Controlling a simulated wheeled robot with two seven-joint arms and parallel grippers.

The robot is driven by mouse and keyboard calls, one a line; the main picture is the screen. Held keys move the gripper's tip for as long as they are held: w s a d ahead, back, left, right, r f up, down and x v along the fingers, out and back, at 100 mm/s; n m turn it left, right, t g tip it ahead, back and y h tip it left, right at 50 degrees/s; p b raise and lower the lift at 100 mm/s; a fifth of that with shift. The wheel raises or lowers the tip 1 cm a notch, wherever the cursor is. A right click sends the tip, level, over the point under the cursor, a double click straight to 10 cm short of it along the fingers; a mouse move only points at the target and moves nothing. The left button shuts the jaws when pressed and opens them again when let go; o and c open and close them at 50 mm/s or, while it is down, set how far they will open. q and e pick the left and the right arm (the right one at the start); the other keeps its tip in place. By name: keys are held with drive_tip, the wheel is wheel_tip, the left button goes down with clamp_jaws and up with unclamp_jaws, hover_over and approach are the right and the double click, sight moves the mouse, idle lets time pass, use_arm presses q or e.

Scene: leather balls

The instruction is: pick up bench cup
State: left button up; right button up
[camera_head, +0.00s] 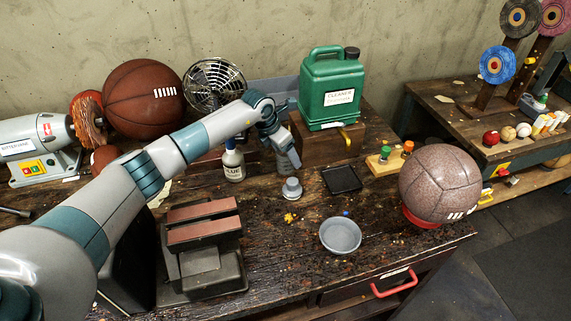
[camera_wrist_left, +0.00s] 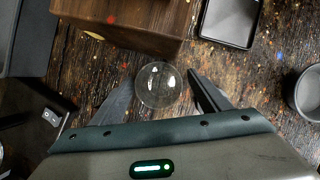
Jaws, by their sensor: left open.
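A clear, round glass cup (camera_wrist_left: 158,84), which fits the bench cup, stands on the dark wooden bench in the left wrist view, seen from above. My left gripper (camera_wrist_left: 158,92) is open, with one finger on each side of the cup. I cannot tell whether either finger touches it. My right gripper is not in view.
A wooden box (camera_head: 332,143) bearing a green canister (camera_head: 330,88) is at the right, with a black tray (camera_head: 341,179) nearby. A glue bottle (camera_head: 233,165) is at the left. A grey bowl (camera_head: 340,235) sits nearer.

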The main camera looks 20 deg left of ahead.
use_arm(q)
drive_tip(key=shift+b+x, duration=1.05)
drive_tip(key=shift+x, duration=0.85)
drive_tip(key=shift+w+r, duration=0.1)
drive_tip(key=shift+w, duration=0.05)
drive_tip(key=c, duration=1.2)
